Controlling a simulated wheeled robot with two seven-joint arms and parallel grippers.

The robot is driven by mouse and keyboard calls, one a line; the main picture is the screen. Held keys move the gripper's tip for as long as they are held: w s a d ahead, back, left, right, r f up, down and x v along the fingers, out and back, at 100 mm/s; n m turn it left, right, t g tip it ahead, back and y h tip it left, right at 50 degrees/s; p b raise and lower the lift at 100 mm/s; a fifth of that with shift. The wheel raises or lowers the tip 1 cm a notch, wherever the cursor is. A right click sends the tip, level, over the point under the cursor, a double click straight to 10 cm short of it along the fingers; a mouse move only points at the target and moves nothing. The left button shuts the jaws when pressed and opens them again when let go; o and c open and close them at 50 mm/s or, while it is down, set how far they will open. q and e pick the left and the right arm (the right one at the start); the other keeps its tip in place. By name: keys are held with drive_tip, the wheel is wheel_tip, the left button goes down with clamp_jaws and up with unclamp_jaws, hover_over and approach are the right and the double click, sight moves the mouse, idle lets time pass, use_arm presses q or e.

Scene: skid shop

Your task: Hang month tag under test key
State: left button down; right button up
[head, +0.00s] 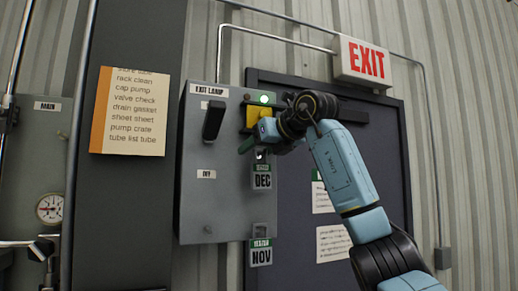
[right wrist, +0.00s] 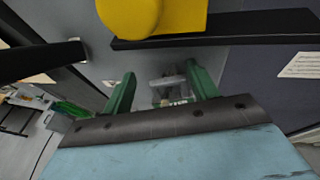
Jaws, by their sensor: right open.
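The grey exit-lamp box (head: 215,215) fills the middle of the head view. A yellow part (head: 252,117), which may be the test key, sits below a lit green lamp; it looms at the top of the right wrist view (right wrist: 150,15). The DEC tag (head: 262,178), grey with a green band, hangs below the yellow part. The NOV tag (head: 261,252) hangs lower on the box. My right gripper (head: 256,142) is just below the yellow part, above the DEC tag. Its green fingers are apart, with a small grey metal piece (right wrist: 168,82) seen between them. My left gripper is out of view.
A black lever (head: 213,120) sticks out left of the yellow part. A paper list (head: 135,112) and a pressure gauge (head: 50,209) are at the left.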

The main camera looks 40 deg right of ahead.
drive_tip(key=shift+d, duration=0.4)
drive_tip(key=b+v, duration=0.3)
drive_tip(key=v, duration=1)
drive_tip(key=shift+s+a, duration=0.25)
